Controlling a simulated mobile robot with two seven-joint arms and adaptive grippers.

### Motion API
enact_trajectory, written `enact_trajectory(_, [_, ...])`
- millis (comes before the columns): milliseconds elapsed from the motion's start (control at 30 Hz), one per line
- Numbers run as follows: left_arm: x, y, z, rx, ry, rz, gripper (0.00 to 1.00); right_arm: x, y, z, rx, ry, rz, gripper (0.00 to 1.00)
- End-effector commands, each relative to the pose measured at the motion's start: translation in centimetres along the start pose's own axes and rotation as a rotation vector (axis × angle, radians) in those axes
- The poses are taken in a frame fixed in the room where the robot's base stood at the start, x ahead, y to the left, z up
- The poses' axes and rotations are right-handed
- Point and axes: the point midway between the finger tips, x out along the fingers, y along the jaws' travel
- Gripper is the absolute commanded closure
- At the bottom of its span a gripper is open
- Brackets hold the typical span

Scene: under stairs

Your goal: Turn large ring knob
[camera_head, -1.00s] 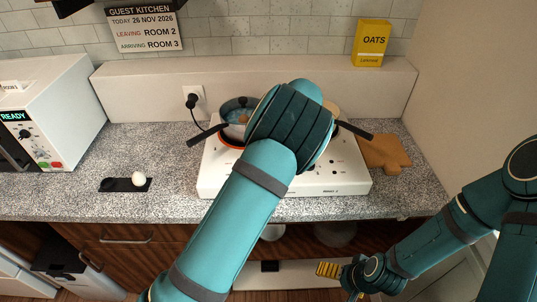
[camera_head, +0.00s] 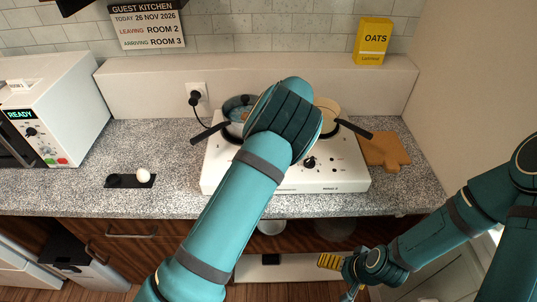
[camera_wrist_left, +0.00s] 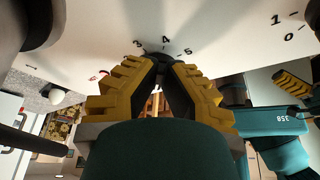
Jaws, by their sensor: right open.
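A white hob (camera_head: 345,180) stands on the speckled counter, with a dark knob (camera_head: 309,162) showing on its front right part. In the left wrist view, my left gripper's yellow-padded fingers (camera_wrist_left: 165,64) converge at a dark knob (camera_wrist_left: 160,54) by printed numbers 3, 4 and 5. The fingertips hide most of this knob, and I cannot tell whether they are closed on it. In the head view, my left forearm covers the left gripper and the middle of the hob. My right gripper (camera_head: 342,277) is open, low in front of the counter and away from the hob.
A pot (camera_head: 238,106) and a pan (camera_head: 327,112) with dark handles sit on the hob. A wooden board (camera_head: 384,150) lies to its right. A microwave (camera_head: 50,115) stands at the left. A black tray (camera_head: 130,181) with a white ball-like item is on the counter.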

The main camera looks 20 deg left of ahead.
Motion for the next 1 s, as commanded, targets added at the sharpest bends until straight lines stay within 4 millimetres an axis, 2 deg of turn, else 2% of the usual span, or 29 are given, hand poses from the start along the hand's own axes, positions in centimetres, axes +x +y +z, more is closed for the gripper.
enact_trajectory(233, [0.4, 0.1, -0.2, -0.003, 0.012, -0.004, 1.0, 0.0, 0.0, 0.0, 0.0, 0.0, 0.0, 0.06])
enact_trajectory(267, [0.4, 0.1, -0.2, -0.003, 0.012, -0.004, 0.81, 0.0, 0.0, 0.0, 0.0, 0.0, 0.0, 0.06])
enact_trajectory(300, [0.4, 0.1, -0.2, -0.002, 0.012, -0.004, 0.67, 0.0, 0.0, 0.0, 0.0, 0.0, 0.0, 0.06])
enact_trajectory(333, [0.4, 0.1, -0.2, -0.002, 0.011, -0.004, 0.6, 0.0, 0.0, 0.0, 0.0, 0.0, 0.0, 0.06])
enact_trajectory(733, [-0.5, 0.0, 0.0, 0.001, 0.001, 0.0, 0.6, 0.0, 0.0, 0.0, 0.0, 0.0, 0.0, 0.06])
enact_trajectory(867, [-2.3, 0.1, 0.0, 0.002, -0.001, 0.0, 0.6, 0.0, 0.0, 0.0, 0.0, 0.0, 0.0, 0.06])
enact_trajectory(1000, [-5.2, 0.1, 0.0, 0.001, 0.0, 0.0, 0.6, 0.0, 0.0, 0.0, 0.0, 0.0, 0.0, 0.06])
